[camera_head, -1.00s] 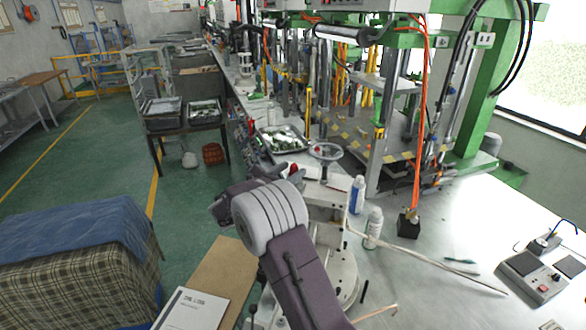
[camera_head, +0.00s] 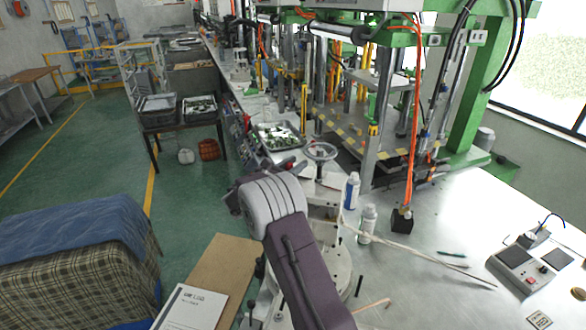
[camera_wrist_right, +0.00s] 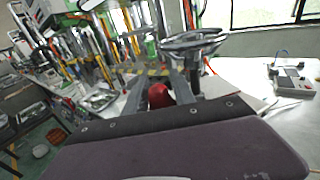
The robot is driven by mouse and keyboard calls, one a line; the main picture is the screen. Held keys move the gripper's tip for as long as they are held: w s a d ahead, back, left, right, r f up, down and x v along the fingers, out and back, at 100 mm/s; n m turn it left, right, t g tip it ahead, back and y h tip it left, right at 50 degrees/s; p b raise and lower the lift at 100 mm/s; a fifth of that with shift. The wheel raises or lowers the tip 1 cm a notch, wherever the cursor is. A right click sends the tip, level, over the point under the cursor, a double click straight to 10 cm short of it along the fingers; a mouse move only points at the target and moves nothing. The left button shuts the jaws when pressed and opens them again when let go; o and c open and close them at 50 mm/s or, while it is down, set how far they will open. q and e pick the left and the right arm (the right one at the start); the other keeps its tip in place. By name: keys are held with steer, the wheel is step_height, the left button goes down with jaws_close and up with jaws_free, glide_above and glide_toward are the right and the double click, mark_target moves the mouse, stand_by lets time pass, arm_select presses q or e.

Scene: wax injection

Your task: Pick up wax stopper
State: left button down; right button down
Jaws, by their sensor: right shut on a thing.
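A small red piece (camera_wrist_right: 158,95), which looks like the wax stopper, sits between the two grey fingers of my right gripper (camera_wrist_right: 162,84) in the right wrist view. The gripper is shut on it. In the head view, my right gripper (camera_head: 280,172) is partly hidden behind my own arm and lies near the handwheel (camera_head: 320,152). The rest of the stopper is hidden. My left gripper is not in view.
White bottles (camera_head: 351,190) stand on the metal bench (camera_head: 420,270), right of my arm. A metal tray (camera_head: 278,136) with small parts lies behind the gripper. The green-framed press (camera_head: 468,110) rises at the back right. The handwheel stands close to the gripper.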

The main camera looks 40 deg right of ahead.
steer(key=shift+r+b, duration=0.25)
steer(key=shift+b, duration=0.05)
steer(key=b+v, duration=0.6)
steer(key=v, duration=1.2)
